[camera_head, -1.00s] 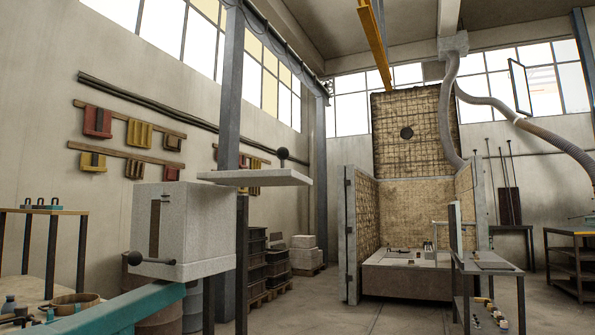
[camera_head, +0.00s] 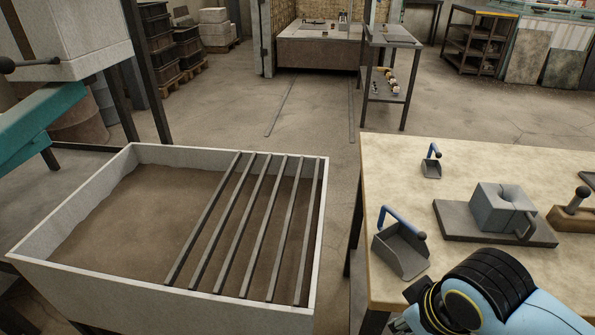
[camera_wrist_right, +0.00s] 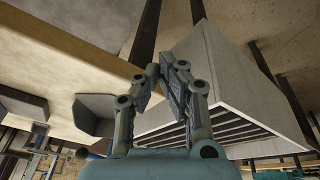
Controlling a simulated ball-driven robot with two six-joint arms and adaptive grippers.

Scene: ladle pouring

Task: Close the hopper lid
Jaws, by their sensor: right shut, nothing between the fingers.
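A pale box-shaped hopper (camera_head: 75,30) on a teal beam stands at the upper left of the head view. It is cut off by the top edge, and a dark ball-ended lever (camera_head: 30,63) sticks out of its front. No lid shows now; a second ago a flat pale plate with a dark knob stood level beside the box's top, probably the lid swung aside. My right gripper (camera_wrist_right: 163,72) is shut and empty in the right wrist view, its fingertips together, far from the hopper. In the head view my right arm is at the bottom right. My left gripper is out of view.
A sand-filled bin (camera_head: 170,154) with several bars across it stands at the front left. The worktable (camera_head: 480,170) on the right carries a large scoop (camera_head: 403,250), a small scoop (camera_head: 431,168) and a grey block on a plate (camera_head: 503,205). Open floor lies between and behind them.

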